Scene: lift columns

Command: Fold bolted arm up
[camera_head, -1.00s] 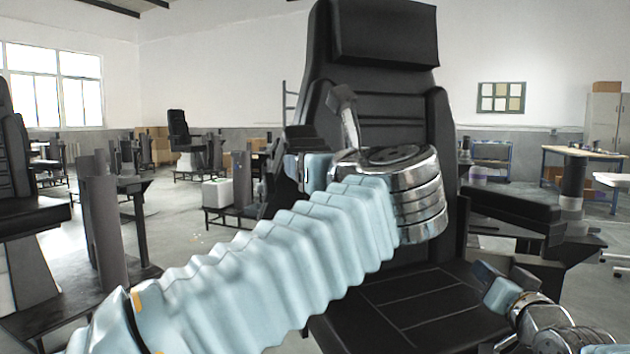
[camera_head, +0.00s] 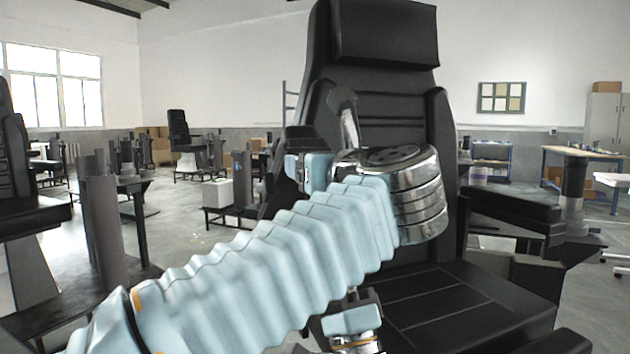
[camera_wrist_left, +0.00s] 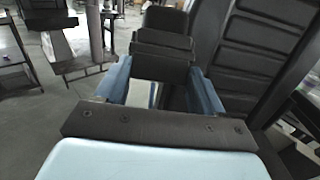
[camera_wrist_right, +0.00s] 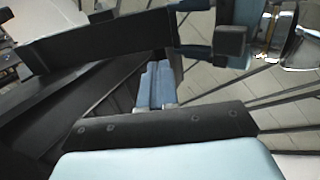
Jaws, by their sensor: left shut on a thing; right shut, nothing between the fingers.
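The black chair (camera_head: 400,195) stands straight ahead. Its right armrest (camera_head: 515,207) lies level beside the seat (camera_head: 425,300). The left armrest is mostly hidden behind my left arm in the head view. My left gripper (camera_head: 315,170) is by the left side of the backrest. In the left wrist view its blue fingers (camera_wrist_left: 163,80) are shut on a black padded block (camera_wrist_left: 160,62), which seems to be the left armrest. My right gripper (camera_head: 350,318) is low in front of the seat's left side. In the right wrist view its fingers (camera_wrist_right: 155,85) are together and empty, below a black bar (camera_wrist_right: 95,40).
My left arm crosses the middle of the head view and hides part of the chair. A dark fixture with an upright post (camera_head: 97,220) stands at left. Another chair (camera_head: 20,185) is at the far left edge. Open floor lies between the fixtures.

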